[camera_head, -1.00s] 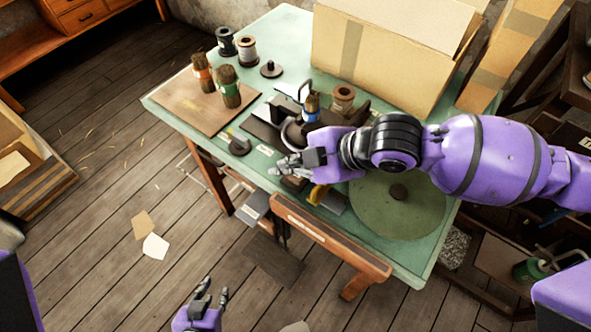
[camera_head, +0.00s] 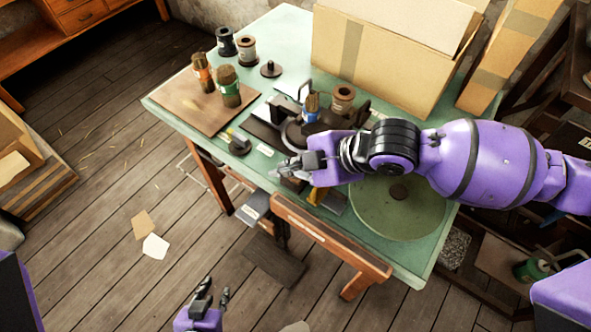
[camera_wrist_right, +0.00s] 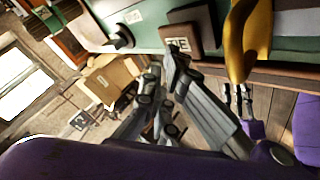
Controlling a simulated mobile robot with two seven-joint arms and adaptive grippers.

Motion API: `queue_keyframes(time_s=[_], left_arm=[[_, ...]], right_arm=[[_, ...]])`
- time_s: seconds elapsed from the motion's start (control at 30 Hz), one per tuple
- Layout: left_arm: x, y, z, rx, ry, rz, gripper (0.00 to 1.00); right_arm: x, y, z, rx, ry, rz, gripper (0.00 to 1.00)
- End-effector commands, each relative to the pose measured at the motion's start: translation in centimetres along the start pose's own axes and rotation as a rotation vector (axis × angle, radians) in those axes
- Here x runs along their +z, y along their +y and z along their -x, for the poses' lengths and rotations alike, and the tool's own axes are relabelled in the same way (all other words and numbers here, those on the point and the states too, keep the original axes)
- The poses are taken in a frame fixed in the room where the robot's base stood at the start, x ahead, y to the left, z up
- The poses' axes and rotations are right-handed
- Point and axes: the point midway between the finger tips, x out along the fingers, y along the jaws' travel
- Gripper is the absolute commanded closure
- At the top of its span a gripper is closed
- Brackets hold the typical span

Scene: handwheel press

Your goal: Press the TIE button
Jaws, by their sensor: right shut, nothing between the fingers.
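The TIE button shows in the right wrist view as a dark brown block with a pale label reading TIE (camera_wrist_right: 179,45). In the head view my right gripper and wrist largely hide that spot. My right gripper (camera_head: 284,169) is shut and empty, low over the front edge of the green table (camera_head: 200,112). In the right wrist view its fingertips (camera_wrist_right: 168,66) are close beside the label, one finger overlapping its lower edge; I cannot tell whether they touch. My left gripper (camera_head: 212,298) is open and empty, low over the floor, away from the table.
A handwheel press (camera_head: 291,132), brushes (camera_head: 229,86), spools (camera_head: 246,50) and a round green disc (camera_head: 405,218) crowd the table. A large cardboard box (camera_head: 385,55) stands behind. The floor at left is mostly clear.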

Motion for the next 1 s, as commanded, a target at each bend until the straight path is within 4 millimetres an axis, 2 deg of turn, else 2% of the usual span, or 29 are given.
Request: queue_keyframes(time_s=[1.0], left_arm=[[0.56, -0.12, -0.05, -0.001, -0.008, -0.003, 0.74]], right_arm=[[0.71, -0.73, -0.93, -0.002, -0.001, -0.002, 1.0]])
